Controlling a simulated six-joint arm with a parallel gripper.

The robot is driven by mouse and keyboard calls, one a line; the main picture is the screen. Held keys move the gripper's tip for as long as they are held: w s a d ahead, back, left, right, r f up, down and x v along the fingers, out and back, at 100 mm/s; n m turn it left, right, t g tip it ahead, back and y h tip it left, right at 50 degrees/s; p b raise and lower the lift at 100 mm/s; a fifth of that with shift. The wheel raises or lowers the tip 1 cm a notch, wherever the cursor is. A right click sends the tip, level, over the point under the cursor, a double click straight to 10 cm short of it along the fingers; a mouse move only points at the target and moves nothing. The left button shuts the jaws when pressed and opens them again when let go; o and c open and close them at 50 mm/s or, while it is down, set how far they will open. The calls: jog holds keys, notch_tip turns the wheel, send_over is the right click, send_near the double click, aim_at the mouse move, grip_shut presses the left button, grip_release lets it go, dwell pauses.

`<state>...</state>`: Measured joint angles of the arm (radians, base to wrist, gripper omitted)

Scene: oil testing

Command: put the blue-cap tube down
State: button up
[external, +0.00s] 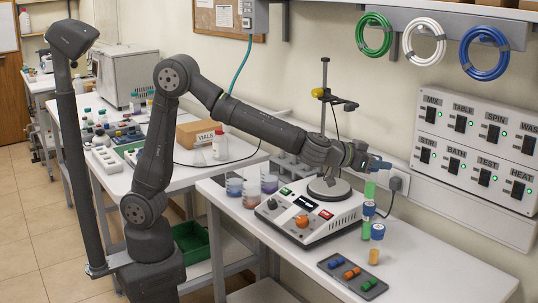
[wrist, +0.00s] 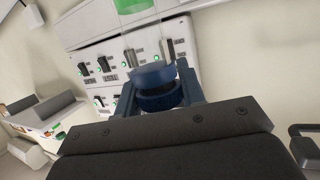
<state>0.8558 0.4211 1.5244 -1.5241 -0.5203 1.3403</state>
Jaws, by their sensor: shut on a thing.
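My gripper (external: 378,163) is shut on the blue cap (wrist: 155,85) of a tube, above the right-hand bench. Its green part (external: 369,190) hangs below the fingers in the external view, and green (wrist: 138,5) also shows at the top edge of the wrist view. The clear part between is hard to make out. Below it in the external view stand two more blue-cap tubes, one green (external: 366,230) and one orange (external: 375,256). The lower end of the held tube appears just above the cap of the green one; I cannot tell the gap in depth.
A white instrument (external: 310,222) with an orange knob and a clamp stand (external: 324,100) stand left of the tubes. A dark tray (external: 335,265) with coloured pieces lies in front. The bench's right front (external: 450,275) is clear. A switch panel (external: 475,150) is on the wall behind.

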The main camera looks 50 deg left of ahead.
jog(key=s+d+f+m+g+h, duration=0.1)
jog(key=s+d+f+m+h, duration=0.3)
jog(key=d, duration=0.7)
jog(key=s+d+f+n+g, duration=0.1)
jog(key=s+d, duration=0.5)
jog(key=d, duration=0.5)
jog(key=w+a+f, duration=0.2)
jog(key=w+f, duration=0.9)
jog(key=w, duration=0.1)
jog(key=shift+f, duration=0.15)
jog(key=shift+f, duration=0.15)
jog(key=o, duration=1)
